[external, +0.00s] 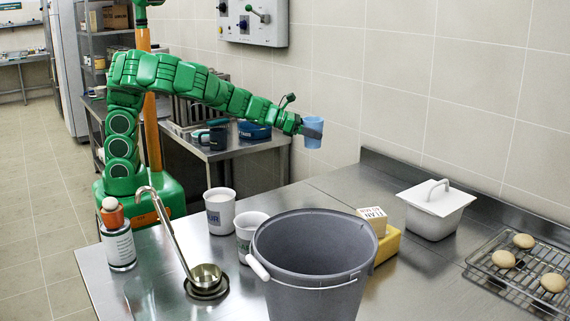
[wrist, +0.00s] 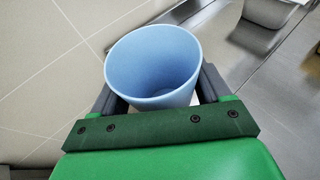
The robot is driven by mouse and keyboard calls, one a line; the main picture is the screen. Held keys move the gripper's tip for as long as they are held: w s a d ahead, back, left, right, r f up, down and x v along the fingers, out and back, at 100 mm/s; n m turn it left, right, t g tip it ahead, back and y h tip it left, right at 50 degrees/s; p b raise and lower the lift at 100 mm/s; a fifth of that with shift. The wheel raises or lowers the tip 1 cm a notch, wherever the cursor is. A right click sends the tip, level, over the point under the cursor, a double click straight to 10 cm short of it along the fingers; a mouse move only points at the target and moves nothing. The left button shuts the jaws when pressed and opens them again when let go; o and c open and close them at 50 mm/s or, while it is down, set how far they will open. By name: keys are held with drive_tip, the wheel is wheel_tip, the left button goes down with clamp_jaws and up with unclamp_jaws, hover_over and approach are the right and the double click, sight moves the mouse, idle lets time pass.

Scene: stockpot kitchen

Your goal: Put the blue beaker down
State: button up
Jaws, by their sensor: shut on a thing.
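The light blue beaker (external: 313,128) is held in the air by my gripper (external: 306,131), beyond the near worktop and close to the tiled wall. The beaker looks upright and its mouth faces up. In the wrist view the beaker (wrist: 153,66) sits between the two dark fingers of my gripper (wrist: 157,100), and its inside looks empty. The fingers are shut on its sides. Its base is mostly hidden in the wrist view.
A grey bucket (external: 312,283) stands at the front of the steel worktop (external: 345,185). Two white mugs (external: 220,210), a ladle (external: 170,235), a yellow block (external: 388,245), a lidded white container (external: 435,212) and a rack of buns (external: 505,270) stand around it. Clear steel lies behind the bucket.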

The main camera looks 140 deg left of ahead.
drive_tip(key=w+d+f+m+t+h, duration=0.25)
drive_tip(key=w+d+m+h, duration=0.2)
drive_tip(key=w, duration=0.55)
drive_tip(key=w+d+f+m+t+h, duration=0.1)
drive_tip(key=w+d+m+t+h, duration=0.3)
drive_tip(key=w, duration=0.6)
wheel_tip(320, 180, up, 5)
drive_tip(key=w+d+m+g+h, duration=0.1)
drive_tip(key=d+m+g+h, duration=0.1)
drive_tip(key=m+h, duration=0.5)
drive_tip(key=shift+n+t+h, duration=0.25)
drive_tip(key=shift+n, duration=0.2)
drive_tip(key=shift+w+a+f, duration=1.45)
drive_tip(key=shift+w+f, duration=0.3)
drive_tip(key=shift+w, duration=0.1)
drive_tip(key=shift+w+a+f, duration=1.4)
drive_tip(key=shift+w+f, duration=0.3)
drive_tip(key=shift+w, duration=0.2)
drive_tip(key=shift+w+a+f, duration=1.45)
drive_tip(key=shift+w+f, duration=0.3)
drive_tip(key=shift+w, duration=0.1)
drive_tip(key=shift+f, duration=1.5)
drive_tip(key=shift+f, duration=0.1)
